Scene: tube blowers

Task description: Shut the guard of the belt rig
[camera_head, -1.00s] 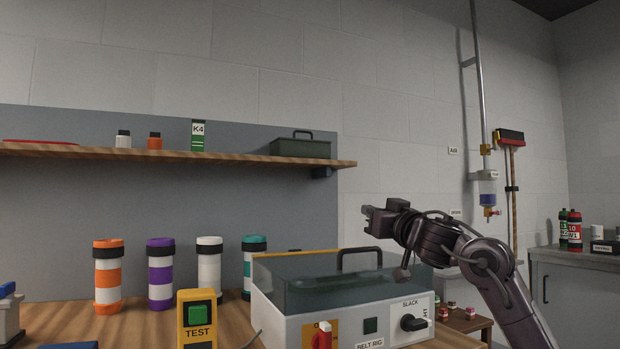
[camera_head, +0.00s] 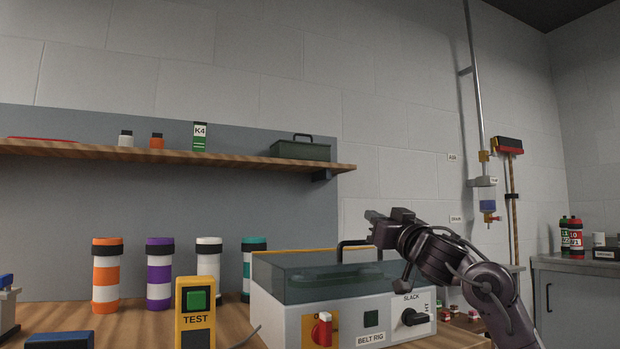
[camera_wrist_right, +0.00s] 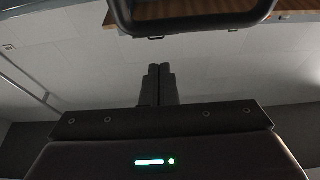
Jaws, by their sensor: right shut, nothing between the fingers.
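The belt rig (camera_head: 275,326) is a pale box on the bench with a red switch, a dark button and a black SLACK knob on its front. Its see-through guard (camera_head: 305,290) sits over the top; I cannot tell whether it is fully down. The guard's dark handle (camera_head: 343,243) stands up at the back, partly hidden by my right gripper. My right gripper (camera_head: 374,216) is shut and empty, just above and right of the handle, pointing left. Touching or apart is unclear. Its shut fingers also show in the right wrist view (camera_wrist_right: 158,85). My left gripper is out of view.
A yellow TEST box (camera_head: 195,325) stands left of the rig, with several banded tubes (camera_head: 160,275) behind it. A wooden shelf (camera_head: 220,157) with a green case (camera_head: 300,150) hangs above. In the wrist view, a dark rounded frame (camera_wrist_right: 190,20) crosses the top; what it is remains unclear.

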